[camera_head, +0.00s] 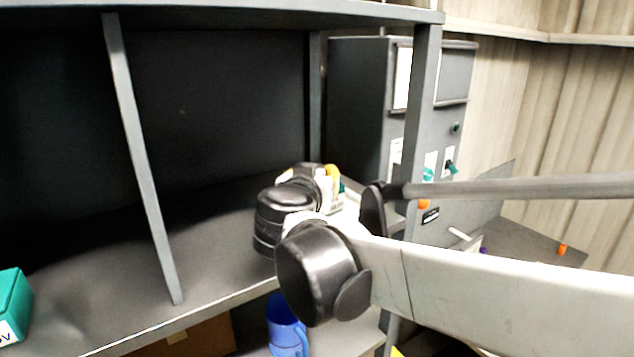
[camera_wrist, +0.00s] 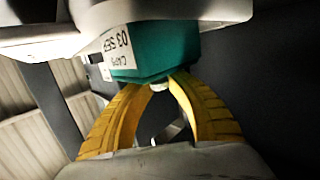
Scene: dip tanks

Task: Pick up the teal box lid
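In the wrist view a teal box (camera_wrist: 150,52) with a white label marked "CAPS" and "03" lies just past my fingertips. I cannot make out where its lid meets the body. My gripper (camera_wrist: 163,80) has two yellow fingers whose tips come close together at the box's near edge. A small pale piece shows between the tips. Whether they grip anything is unclear. In the head view my gripper (camera_head: 330,175) is over the shelf at its right part, mostly hidden by my own wrist; a sliver of teal shows beside it. Another teal box (camera_head: 14,305) is at the left edge.
The grey shelf (camera_head: 215,262) has a thin upright divider (camera_head: 140,160) and a right post (camera_head: 418,130). A grey control cabinet (camera_head: 358,105) stands behind the post. A blue mug (camera_head: 283,325) is below the shelf. The shelf's left-middle is clear.

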